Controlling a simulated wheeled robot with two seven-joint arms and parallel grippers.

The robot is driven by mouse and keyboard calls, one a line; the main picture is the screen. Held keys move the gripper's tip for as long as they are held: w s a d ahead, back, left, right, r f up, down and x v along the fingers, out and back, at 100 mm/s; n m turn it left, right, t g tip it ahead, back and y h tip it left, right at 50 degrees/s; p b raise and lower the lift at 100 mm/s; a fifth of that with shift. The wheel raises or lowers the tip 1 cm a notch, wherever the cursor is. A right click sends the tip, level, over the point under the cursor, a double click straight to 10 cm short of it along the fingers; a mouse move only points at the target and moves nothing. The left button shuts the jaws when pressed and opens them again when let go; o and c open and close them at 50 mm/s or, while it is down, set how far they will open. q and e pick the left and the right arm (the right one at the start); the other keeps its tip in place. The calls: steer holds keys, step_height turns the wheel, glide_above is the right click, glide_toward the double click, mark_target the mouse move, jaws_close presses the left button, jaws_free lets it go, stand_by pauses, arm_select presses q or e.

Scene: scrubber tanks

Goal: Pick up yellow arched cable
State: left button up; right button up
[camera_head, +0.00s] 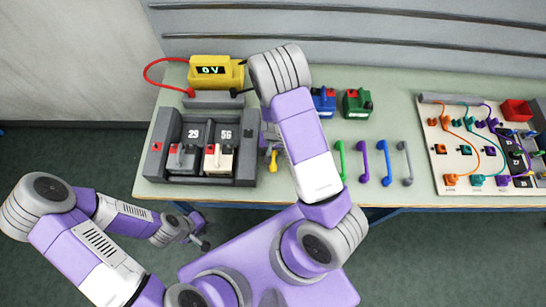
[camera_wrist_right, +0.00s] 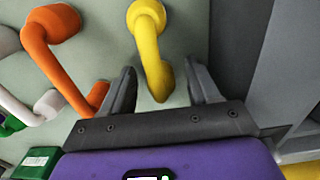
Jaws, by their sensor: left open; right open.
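The yellow arched cable (camera_wrist_right: 146,40) stands on the table, close in front of my right gripper in the right wrist view. Its lower end reaches between the two open fingers of my right gripper (camera_wrist_right: 160,90), with a gap visible on both sides. In the head view only a small part of the yellow cable (camera_head: 272,161) shows beside my right arm, which hides most of my right gripper. My left gripper (camera_head: 203,240) is low at the left, in front of the table and away from the cable, open and empty.
An orange arched cable (camera_wrist_right: 65,65) and a white one (camera_wrist_right: 25,108) stand left of the yellow. Green (camera_head: 341,160), purple (camera_head: 362,160), blue (camera_head: 385,162) and grey (camera_head: 405,162) cables follow rightward. A dark battery holder (camera_head: 163,130) stands left.

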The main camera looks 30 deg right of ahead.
steer(key=shift+s, duration=0.1)
steer(key=shift+c, duration=0.2)
jaws_close()
